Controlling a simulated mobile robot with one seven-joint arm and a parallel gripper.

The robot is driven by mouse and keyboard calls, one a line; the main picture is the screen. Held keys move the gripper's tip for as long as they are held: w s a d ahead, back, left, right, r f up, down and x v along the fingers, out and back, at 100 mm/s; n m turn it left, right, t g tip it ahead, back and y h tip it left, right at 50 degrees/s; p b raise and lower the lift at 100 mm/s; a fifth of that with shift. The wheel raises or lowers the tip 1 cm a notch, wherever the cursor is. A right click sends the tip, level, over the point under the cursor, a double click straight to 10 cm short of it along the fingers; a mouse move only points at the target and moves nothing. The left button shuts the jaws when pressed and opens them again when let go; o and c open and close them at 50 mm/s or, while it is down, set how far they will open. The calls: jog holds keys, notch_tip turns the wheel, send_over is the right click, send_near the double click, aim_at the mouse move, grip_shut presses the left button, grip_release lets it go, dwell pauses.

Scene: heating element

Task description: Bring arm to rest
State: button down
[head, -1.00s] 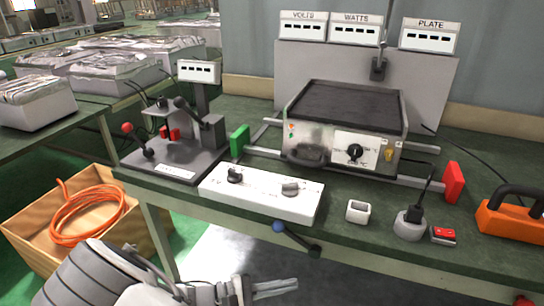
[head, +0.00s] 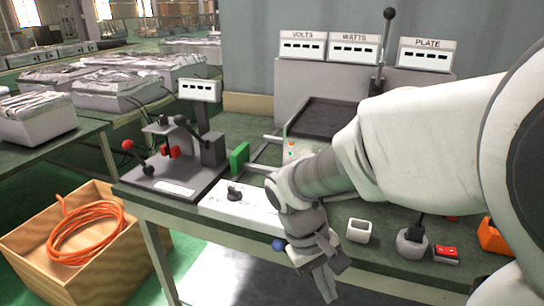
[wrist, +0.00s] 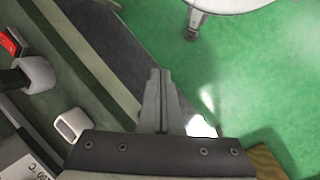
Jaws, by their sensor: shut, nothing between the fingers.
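My gripper (head: 326,278) hangs fingers down just off the bench's front edge in the head view, near the blue-knobbed lever (head: 278,245). Its fingers are together and empty; they also show shut in the wrist view (wrist: 158,78), with bench to the left and green floor to the right. My white arm reaches in from the right and bends down at the wrist.
The green bench (head: 160,208) holds a white square cup (head: 359,231), a grey plug socket (head: 411,243), a red switch (head: 446,254) and an orange-handled object (head: 492,236). A lever rig (head: 175,170) stands left. A wooden crate (head: 120,260) with orange cable sits on the floor.

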jog(key=s+d+r+m+t+y, duration=0.2)
jog(key=s+r+t, duration=0.15)
jog(key=r, duration=0.25)
jog(key=s+d+r+m+t+y, duration=0.2)
jog(key=r+t, duration=0.2)
jog(key=r, duration=0.2)
notch_tip(320, 180, up, 19)
jog(key=p, duration=1.9)
jog(key=shift+g+p, duration=0.35)
jog(key=shift+s, duration=0.1)
